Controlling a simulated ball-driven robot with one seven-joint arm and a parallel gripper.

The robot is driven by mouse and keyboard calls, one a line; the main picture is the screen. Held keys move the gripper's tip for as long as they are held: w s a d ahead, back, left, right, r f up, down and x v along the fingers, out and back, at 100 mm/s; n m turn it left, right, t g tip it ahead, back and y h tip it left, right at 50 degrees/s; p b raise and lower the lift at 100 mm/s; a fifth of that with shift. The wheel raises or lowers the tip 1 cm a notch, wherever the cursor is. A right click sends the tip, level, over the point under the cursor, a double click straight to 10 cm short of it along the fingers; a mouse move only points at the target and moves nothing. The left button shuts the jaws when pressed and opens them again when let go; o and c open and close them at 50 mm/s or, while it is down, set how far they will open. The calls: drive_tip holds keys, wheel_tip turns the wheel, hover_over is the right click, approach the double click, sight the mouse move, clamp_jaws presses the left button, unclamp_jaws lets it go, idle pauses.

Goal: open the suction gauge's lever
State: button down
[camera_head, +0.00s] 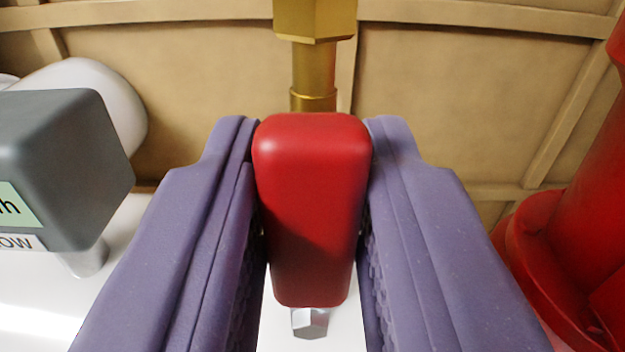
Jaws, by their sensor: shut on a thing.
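A red lever handle (311,210) with rounded edges stands in the middle of the camera_head view, with its end face towards me. My gripper (312,135) is shut on it, one purple finger pressed against its left side and one against its right. A brass fitting (315,65) rises behind and above the handle. A silver hex nut (309,322) shows just below the handle. The gauge's dial is not in view, and the handle hides the body behind it.
A grey box (70,165) with a green and a white label stands at the left, near a white rounded pipe (95,95). A red flanged pipe (570,240) stands close at the right. A tan panelled wall (460,100) fills the back.

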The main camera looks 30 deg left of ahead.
drive_tip(key=shift+f, duration=0.15)
drive_tip(key=c, duration=1)
unclamp_jaws()
drive_tip(key=shift+p+v, duration=1.05)
drive_tip(key=shift+v, duration=2.85)
